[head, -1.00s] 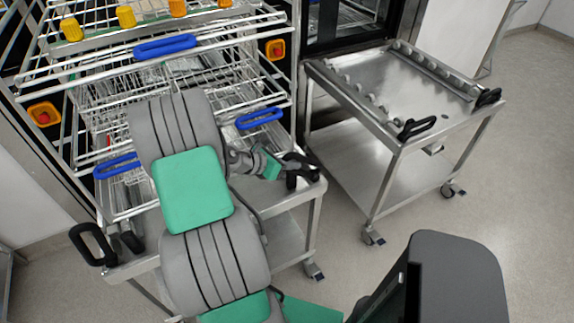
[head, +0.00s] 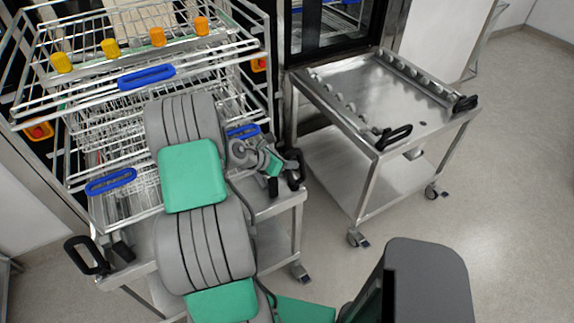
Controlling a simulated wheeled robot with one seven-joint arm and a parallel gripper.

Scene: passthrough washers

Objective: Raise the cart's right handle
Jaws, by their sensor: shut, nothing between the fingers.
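The near cart (head: 262,208) is a steel trolley under a wire washer rack, with a black loop handle at each front corner. Its right handle (head: 295,172) is at the right corner, partly hidden by my gripper. Its left handle (head: 87,256) sticks out at the left corner. My gripper (head: 281,163) is shut and empty, right against or just beside the right handle; I cannot tell if they touch. My grey and green arm covers the middle of the cart's front edge.
A second steel cart (head: 335,192) with two black handles stands to the right, in front of a dark washer opening (head: 325,30). The rack (head: 105,130) has blue handles and yellow and orange knobs. Floor (head: 510,180) is clear at the right.

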